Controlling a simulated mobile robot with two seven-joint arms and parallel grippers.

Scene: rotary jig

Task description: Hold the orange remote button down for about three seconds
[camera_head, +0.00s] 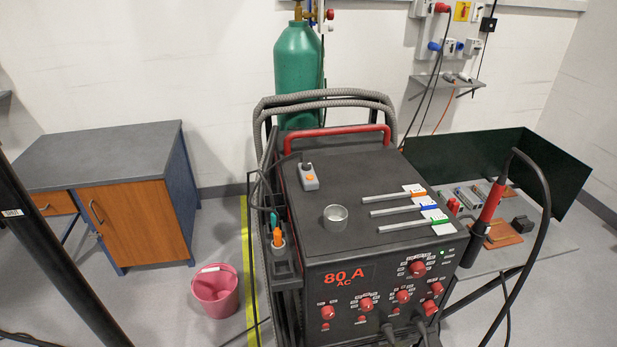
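A small grey remote (305,170) lies on the dark top of the welding machine (345,183), toward its back left. Its orange button (310,178) faces up near the front end of the remote. A dark cable meets its back end. Nothing covers or touches the button. Neither of my grippers shows in this view.
On the machine top, a metal cup (335,217) and several rods with coloured tags (407,209) lie near the remote. A red handle (337,131) and grey hoses run behind it. A red-gripped torch (491,201) stands at right. A pink bucket (215,290) is on the floor.

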